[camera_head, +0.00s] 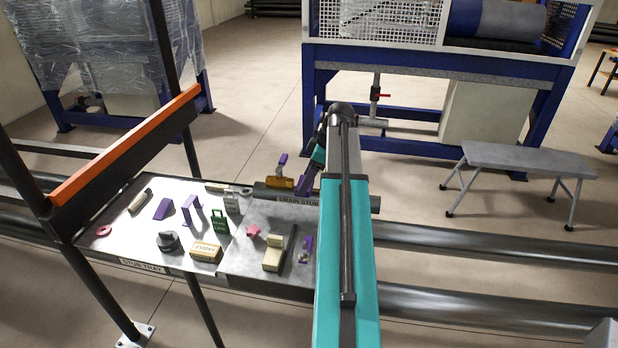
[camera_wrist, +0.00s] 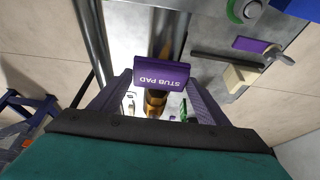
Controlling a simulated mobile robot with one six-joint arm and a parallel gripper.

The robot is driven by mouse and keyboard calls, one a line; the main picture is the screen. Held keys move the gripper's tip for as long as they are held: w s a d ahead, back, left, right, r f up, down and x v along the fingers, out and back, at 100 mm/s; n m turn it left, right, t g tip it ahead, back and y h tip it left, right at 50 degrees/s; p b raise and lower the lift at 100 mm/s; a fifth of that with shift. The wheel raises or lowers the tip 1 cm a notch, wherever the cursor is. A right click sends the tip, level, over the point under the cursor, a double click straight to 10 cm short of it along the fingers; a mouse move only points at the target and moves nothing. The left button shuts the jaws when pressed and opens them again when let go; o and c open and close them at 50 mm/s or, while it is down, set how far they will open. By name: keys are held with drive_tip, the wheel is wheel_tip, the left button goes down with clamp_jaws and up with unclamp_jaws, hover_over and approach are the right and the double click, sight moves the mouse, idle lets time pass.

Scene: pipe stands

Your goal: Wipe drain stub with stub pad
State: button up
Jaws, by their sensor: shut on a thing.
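My gripper (camera_wrist: 160,88) is shut on the stub pad, whose purple face (camera_wrist: 162,75) reads "STUB PAD" between the two purple fingers in the wrist view. In the head view my gripper (camera_head: 304,184) is partly hidden behind my arm, at the drain stub. A purple tab (camera_head: 282,159) and an orange-brown block (camera_head: 280,183) show just left of it. The drain stub (camera_head: 272,194) is a dark horizontal pipe with a label, at the tray's back edge. The block is at the pipe's top; I cannot tell whether it touches.
The stub tray (camera_head: 143,265) holds a yellow box (camera_head: 206,252), a green piece (camera_head: 221,220), a dark round knob (camera_head: 168,242), a cream block (camera_head: 273,258) and other small parts. An orange-topped rail (camera_head: 125,145) stands left. Large pipes (camera_head: 480,300) run behind and right. A grey bench (camera_head: 520,160) stands right.

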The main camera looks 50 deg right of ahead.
drive_tip(key=shift+s+d+f, duration=0.1)
drive_tip(key=shift+s+d, duration=0.25)
drive_tip(key=shift+s, duration=0.2)
drive_tip(key=shift+s+d+f, duration=0.1)
drive_tip(key=shift+s+d, duration=0.2)
drive_tip(key=shift+s, duration=0.25)
drive_tip(key=shift+a, duration=0.1)
drive_tip(key=shift+w+a+r, duration=0.1)
drive_tip(key=shift+w+a, duration=0.2)
drive_tip(key=shift+w, duration=0.25)
drive_tip(key=shift+w+a, duration=0.3)
drive_tip(key=shift+w, duration=0.25)
drive_tip(key=shift+s+d+r, duration=0.15)
drive_tip(key=shift+s+d, duration=0.55)
drive_tip(key=shift+s, duration=0.35)
drive_tip(key=shift+r, duration=0.1)
drive_tip(key=shift+r+p, duration=0.55)
drive_tip(key=shift+r, duration=0.4)
